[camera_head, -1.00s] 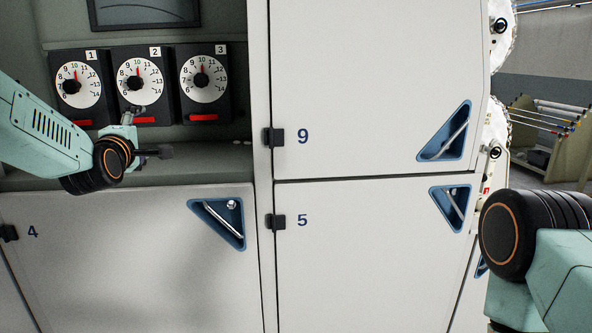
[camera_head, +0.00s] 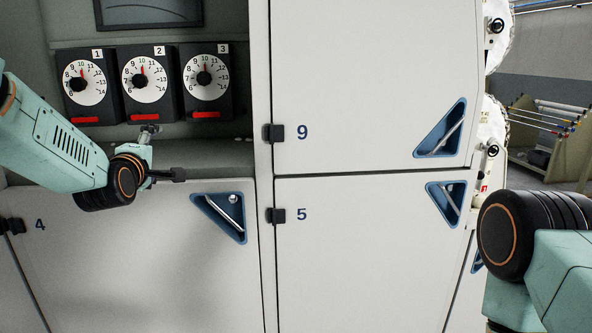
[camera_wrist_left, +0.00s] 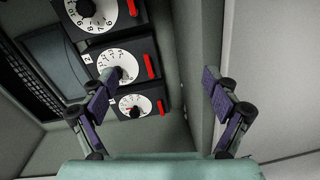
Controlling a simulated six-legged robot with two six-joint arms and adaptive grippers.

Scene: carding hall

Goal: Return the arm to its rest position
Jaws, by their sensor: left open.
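My left gripper (camera_head: 166,152) is open and empty in front of the recess below the dials, near the upper edge of door 4. In the left wrist view, its two purple-padded fingers (camera_wrist_left: 162,80) stand wide apart with nothing between them. My left arm (camera_head: 60,145) comes in from the left edge. My right arm (camera_head: 555,270) shows at the lower right; its gripper is outside the picture.
Dial 1 (camera_head: 84,84), dial 2 (camera_head: 145,80) and dial 3 (camera_head: 205,78) have red bars below them. Door 4 (camera_head: 130,260), door 5 (camera_head: 370,250) and door 9 (camera_head: 360,70) have blue triangular recessed handles. A rack (camera_head: 550,140) stands far right.

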